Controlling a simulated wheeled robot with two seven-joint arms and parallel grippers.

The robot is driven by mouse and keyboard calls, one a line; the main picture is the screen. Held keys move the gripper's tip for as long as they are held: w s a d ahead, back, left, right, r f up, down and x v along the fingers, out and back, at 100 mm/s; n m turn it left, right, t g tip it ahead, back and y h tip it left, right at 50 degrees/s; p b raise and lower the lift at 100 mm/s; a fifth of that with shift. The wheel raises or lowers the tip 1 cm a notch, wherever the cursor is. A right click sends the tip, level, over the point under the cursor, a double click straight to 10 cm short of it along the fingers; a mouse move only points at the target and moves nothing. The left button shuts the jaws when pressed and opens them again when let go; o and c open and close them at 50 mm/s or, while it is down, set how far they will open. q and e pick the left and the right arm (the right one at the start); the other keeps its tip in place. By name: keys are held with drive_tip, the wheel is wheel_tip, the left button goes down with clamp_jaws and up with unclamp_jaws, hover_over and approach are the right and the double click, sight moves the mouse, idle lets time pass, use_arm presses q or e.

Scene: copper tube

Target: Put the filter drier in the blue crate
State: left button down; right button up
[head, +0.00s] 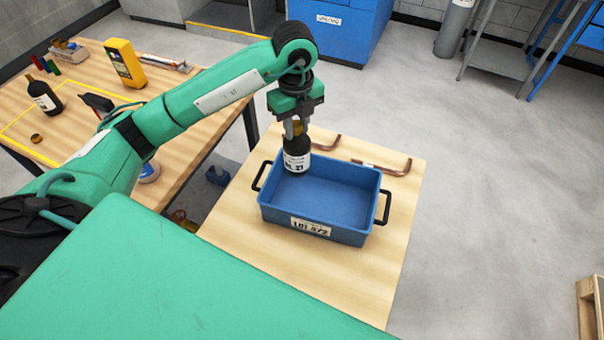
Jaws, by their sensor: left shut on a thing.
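The filter drier (297,162) is a black cylinder with a white label and a brass-coloured end at the top. My left gripper (295,128) points down and is shut on it near that top end, holding it upright. The blue crate (345,237) stands on the smaller wooden table with a white label on its front wall. The drier is at the crate's back left corner and overlaps the rim there. I cannot tell whether its lower end is above the rim or inside. The visible crate floor is empty. My right gripper is not in view.
Copper tubes (388,166) lie behind the crate. Black handles stick out at both crate ends. The left workbench (185,140) holds a similar black bottle-like thing (44,96), a yellow meter (125,62) and small parts. The smaller table (400,215) is bare to the crate's right.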

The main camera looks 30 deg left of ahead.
sight(297, 167)
use_arm(q)
wheel_tip(297, 167, down, 11)
drive_tip(key=shift+p, duration=0.9)
wheel_tip(297, 167, down, 4)
drive_tip(key=shift+r+p, duration=0.15)
drive_tip(key=shift+p, duration=0.3)
drive_tip(key=shift+f, duration=0.35)
drive_tip(key=shift+f, duration=0.15)
drive_tip(key=c, duration=1.1)
unclamp_jaws()
drive_tip(key=shift+c, duration=0.2)
